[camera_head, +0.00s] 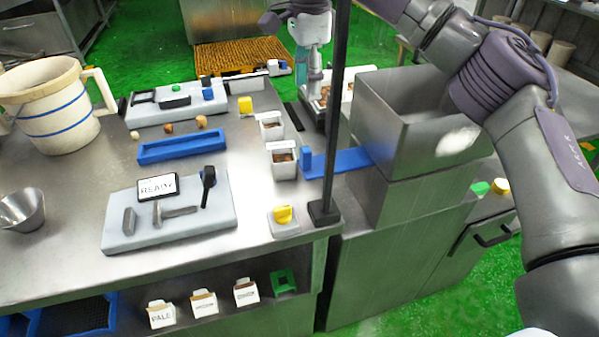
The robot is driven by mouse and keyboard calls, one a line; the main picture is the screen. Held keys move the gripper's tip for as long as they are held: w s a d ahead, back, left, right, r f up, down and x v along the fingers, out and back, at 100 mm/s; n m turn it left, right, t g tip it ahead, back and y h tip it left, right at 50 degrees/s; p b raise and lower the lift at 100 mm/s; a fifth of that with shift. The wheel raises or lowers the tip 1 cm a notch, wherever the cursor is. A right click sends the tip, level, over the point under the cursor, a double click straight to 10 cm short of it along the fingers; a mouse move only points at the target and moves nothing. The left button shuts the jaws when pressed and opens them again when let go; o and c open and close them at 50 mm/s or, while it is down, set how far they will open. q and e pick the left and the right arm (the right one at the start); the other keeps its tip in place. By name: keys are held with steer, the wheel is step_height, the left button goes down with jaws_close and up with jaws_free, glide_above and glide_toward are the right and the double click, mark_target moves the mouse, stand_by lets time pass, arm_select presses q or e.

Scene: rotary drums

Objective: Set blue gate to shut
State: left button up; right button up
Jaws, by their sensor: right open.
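The blue gate (340,162) is a flat blue plate reaching left out of the metal hopper (400,110), with an upright blue tab (305,159) at its outer left end. Its right end is hidden at the hopper. My right arm comes in from the right and passes above the hopper, leaving the top edge. My right gripper (314,88) hangs at the top centre, behind and above the gate. It is open and apart from the gate; its fingertips are small and partly hidden by a dark post. My left gripper is not in view.
The dark upright post (337,110) stands just left of the hopper, in front of the gate. Small containers with brown contents (284,160) stand left of the tab. A yellow knob (283,214) and a READY panel (170,215) are on the steel counter (75,205).

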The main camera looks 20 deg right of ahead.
mark_target(306, 149)
step_height(306, 149, down, 17)
steer(key=shift+f+b, duration=0.2)
steer(key=shift+b, duration=0.65)
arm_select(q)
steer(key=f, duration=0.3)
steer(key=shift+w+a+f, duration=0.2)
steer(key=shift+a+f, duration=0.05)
arm_select(e)
steer(key=shift+c, duration=0.2)
jaws_close()
